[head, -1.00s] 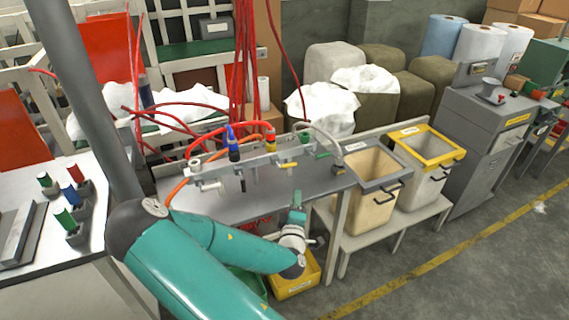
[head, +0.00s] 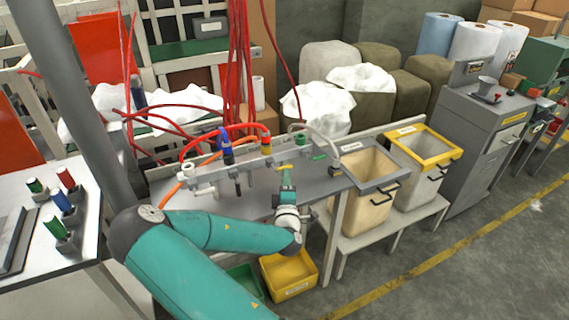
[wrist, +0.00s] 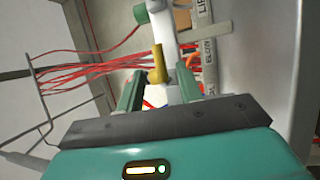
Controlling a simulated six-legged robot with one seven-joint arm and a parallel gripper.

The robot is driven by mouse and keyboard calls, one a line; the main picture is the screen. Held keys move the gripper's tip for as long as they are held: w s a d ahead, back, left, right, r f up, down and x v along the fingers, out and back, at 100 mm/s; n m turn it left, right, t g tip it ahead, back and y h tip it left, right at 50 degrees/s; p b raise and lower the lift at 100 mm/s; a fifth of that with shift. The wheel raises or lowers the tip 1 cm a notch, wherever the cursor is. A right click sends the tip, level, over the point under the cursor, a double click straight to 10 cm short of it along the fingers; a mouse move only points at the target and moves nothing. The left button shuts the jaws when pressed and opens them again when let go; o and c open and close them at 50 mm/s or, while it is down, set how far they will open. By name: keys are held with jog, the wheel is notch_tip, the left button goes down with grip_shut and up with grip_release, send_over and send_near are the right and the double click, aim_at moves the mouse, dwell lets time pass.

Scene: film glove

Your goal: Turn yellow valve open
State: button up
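The yellow valve handle (head: 283,168) is on the manifold rail (head: 215,172) above the grey bench. In the wrist view the yellow handle (wrist: 157,66) stands ahead of my gripper (wrist: 160,85), roughly between the lines of the two fingers. The fingers are apart with a clear gap, and nothing is held. In the head view my gripper (head: 287,188) is just below the yellow handle. Whether the fingertips touch the handle cannot be told.
A green-handled valve (head: 300,139) sits right of the yellow one. Red hoses (head: 238,75) hang over the rail. A yellow bin (head: 290,277) stands below my wrist. A grey-rimmed bin (head: 372,178) and a yellow-rimmed bin (head: 424,148) stand to the right.

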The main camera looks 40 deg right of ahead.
jog(key=x, duration=0.7)
jog(key=shift+w+d+r, duration=0.1)
jog(key=shift+w+d, duration=0.05)
jog(key=shift+d, duration=0.05)
grip_shut()
